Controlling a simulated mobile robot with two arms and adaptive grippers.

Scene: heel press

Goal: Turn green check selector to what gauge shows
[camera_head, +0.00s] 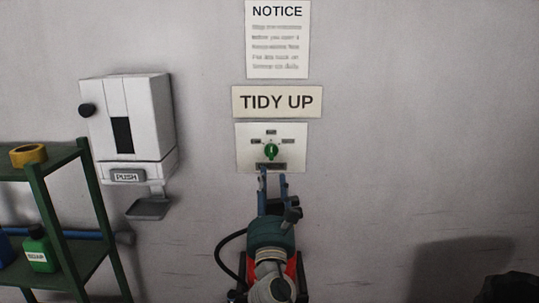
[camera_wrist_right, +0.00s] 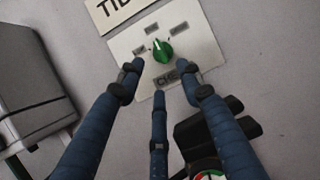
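The green selector knob (camera_head: 271,151) is on a white wall panel (camera_head: 245,135), with small labels left, above and right of it. It also shows in the right wrist view (camera_wrist_right: 163,52); its light pointer mark seems to face the upper label. The label text is too small to read. My right gripper (camera_wrist_right: 160,80) is open, its blue fingers apart just below the knob, with nothing between them. It also shows in the head view (camera_head: 266,172). My left gripper is not in view.
A white dispenser (camera_head: 152,110) marked PUSH is on the wall to the left. A green shelf (camera_head: 68,155) holds yellow tape (camera_head: 28,155) and a green bottle (camera_head: 40,250). TIDY UP (camera_head: 277,101) and NOTICE (camera_head: 277,40) signs hang above the panel. The wall to the right is clear.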

